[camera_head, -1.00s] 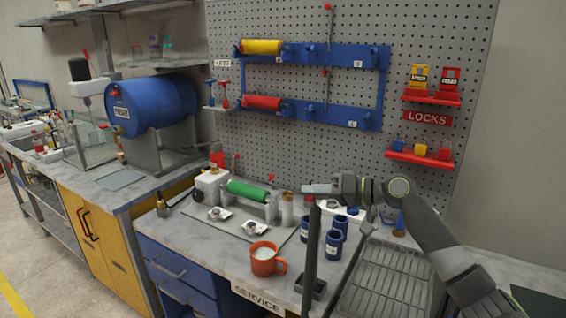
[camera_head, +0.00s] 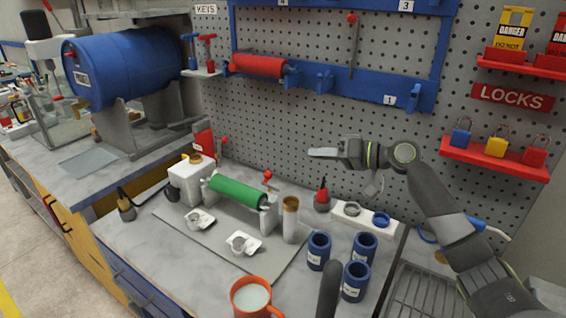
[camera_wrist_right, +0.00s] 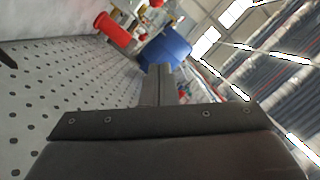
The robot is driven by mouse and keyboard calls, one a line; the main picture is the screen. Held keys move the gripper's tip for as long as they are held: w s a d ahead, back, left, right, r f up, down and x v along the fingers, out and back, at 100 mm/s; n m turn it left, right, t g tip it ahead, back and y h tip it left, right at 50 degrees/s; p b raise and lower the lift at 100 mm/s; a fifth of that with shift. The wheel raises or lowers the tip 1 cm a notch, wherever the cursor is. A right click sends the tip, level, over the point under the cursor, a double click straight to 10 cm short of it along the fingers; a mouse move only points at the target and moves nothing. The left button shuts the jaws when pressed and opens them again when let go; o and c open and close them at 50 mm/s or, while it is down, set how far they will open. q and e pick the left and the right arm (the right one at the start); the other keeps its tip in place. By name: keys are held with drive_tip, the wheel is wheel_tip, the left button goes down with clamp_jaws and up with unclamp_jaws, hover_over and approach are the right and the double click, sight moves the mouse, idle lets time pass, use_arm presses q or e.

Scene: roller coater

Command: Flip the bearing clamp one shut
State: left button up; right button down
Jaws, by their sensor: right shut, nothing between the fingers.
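The roller coater with its green roller (camera_head: 236,191) stands on the bench. A clamp with a red knob (camera_head: 268,176) stands up at the roller's right end, and another red-tipped lever (camera_head: 223,141) rises near its left end. I cannot tell which is bearing clamp one. My right gripper (camera_head: 312,153) is shut and empty, pointing left in front of the pegboard, to the right of and above the roller in the picture. Its closed fingers also show in the right wrist view (camera_wrist_right: 158,78). My left gripper is not in view.
Blue jars (camera_head: 318,251) and an orange mug (camera_head: 251,298) stand at the bench front. A red roller (camera_head: 258,66) hangs on the blue rack (camera_head: 335,86). A blue drum (camera_head: 135,65) is at left.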

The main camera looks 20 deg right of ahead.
drive_tip(key=w+a+f+p, duration=0.4)
drive_tip(key=a+p, duration=0.1)
drive_tip(key=a, duration=0.3)
drive_tip(key=shift+a+f, duration=0.15)
drive_tip(key=shift+a, duration=0.05)
drive_tip(key=shift+s+a, duration=0.1)
drive_tip(key=shift+s, duration=0.05)
